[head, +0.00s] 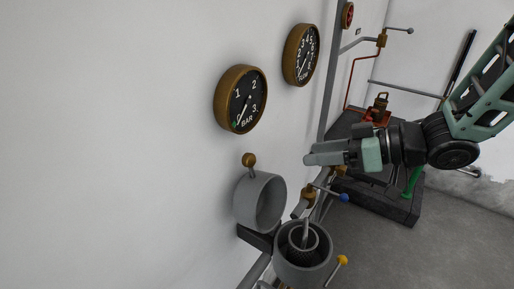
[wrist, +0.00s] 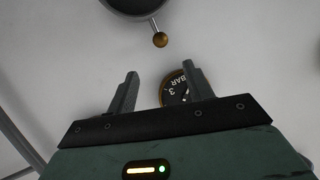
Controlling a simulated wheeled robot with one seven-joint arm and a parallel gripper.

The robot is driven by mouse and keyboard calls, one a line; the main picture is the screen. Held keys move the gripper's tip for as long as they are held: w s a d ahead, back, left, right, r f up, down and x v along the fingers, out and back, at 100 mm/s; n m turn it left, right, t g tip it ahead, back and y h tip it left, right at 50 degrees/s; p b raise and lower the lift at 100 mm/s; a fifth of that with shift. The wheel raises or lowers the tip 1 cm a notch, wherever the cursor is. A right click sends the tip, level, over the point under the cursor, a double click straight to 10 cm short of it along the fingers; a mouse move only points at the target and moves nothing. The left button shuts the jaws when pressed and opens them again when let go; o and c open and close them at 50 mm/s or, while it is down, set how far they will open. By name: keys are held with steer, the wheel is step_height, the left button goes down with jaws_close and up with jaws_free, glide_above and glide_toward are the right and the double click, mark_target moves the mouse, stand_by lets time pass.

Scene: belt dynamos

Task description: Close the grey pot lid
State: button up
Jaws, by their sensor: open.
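The grey pot lid (head: 244,203), a hollow round cap, stands swung up on edge near the wall, its open side facing right. A brass knob (head: 249,160) sits on a short stem at its upper rim. The grey pot (head: 301,274) below is uncovered, with a ribbed round part and a rod inside. My gripper (head: 310,154) is above and right of the lid, apart from it, pointing left at the wall. In the wrist view its jaws (wrist: 160,85) are open and empty; the brass knob (wrist: 160,40) and part of the lid (wrist: 137,8) show beyond them.
Two brass-rimmed gauges, the BAR one (head: 240,99) and another (head: 301,55), hang on the wall. A blue-tipped lever (head: 343,197) and yellow-tipped lever (head: 342,260) stick out near the pot. A dark plinth (head: 375,198) stands behind. Floor at right is clear.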

steer(key=p, duration=0.2)
glide_above(256, 177)
step_height(256, 177, down, 6)
steer(key=shift+r, duration=0.25)
jaws_close()
